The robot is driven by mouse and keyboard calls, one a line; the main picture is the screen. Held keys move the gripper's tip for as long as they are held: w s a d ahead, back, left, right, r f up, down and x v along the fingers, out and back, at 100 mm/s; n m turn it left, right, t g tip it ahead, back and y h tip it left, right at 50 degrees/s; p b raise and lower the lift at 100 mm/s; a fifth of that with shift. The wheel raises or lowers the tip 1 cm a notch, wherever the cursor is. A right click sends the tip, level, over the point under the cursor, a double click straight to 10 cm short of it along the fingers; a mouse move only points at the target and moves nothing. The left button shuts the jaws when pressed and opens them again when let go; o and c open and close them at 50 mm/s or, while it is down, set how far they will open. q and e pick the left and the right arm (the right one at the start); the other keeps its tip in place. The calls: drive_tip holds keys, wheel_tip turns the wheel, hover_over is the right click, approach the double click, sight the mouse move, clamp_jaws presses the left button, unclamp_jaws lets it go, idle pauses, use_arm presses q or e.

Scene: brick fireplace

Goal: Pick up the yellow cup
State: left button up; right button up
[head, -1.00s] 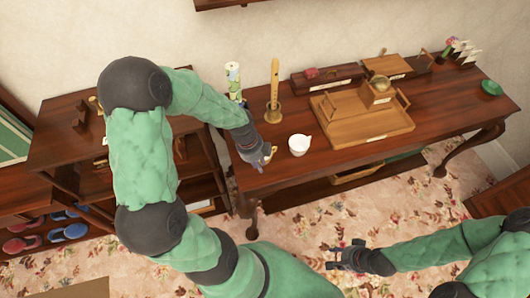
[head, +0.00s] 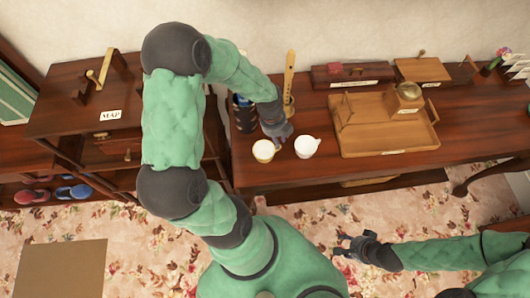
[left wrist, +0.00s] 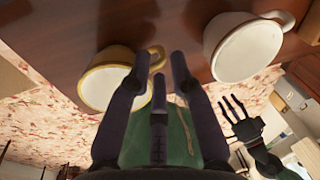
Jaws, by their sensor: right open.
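The yellow cup (head: 263,151), pale inside, stands near the front edge of the dark wooden table. It also shows in the left wrist view (left wrist: 92,86), its handle on the right. My left gripper (head: 280,136) is just right of it, between it and a white cup (head: 307,147). In the left wrist view its fingers (left wrist: 165,62) are spread, with the yellow cup's handle at the gap between their tips; I cannot tell whether they touch it. The white cup (left wrist: 243,52) is to the right there. My right gripper (head: 355,246) is open and empty, over the carpet.
A wooden tray (head: 432,137) with a small box stands right of the cups. A tall wooden recorder (head: 289,72) and a dark holder (head: 243,115) stand behind the cups. A shelf unit with a MAP label (head: 110,116) is at left. The table's front strip is clear.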

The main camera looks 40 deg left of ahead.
use_arm(q)
drive_tip(key=shift+w+d+f+b, duration=0.15)
drive_tip(key=shift+f+b, duration=0.25)
drive_tip(key=shift+f, duration=0.5)
drive_tip(key=shift+d+f+b, duration=0.2)
drive_tip(key=shift+f+b, duration=0.15)
drive_tip(key=shift+f, duration=0.55)
drive_tip(key=shift+w+d+f+b, duration=0.15)
drive_tip(key=shift+f+b, duration=0.25)
drive_tip(key=shift+f, duration=0.5)
drive_tip(key=shift+s, duration=0.15)
drive_tip(key=shift+r, duration=0.1)
drive_tip(key=shift+c, duration=0.2)
clamp_jaws()
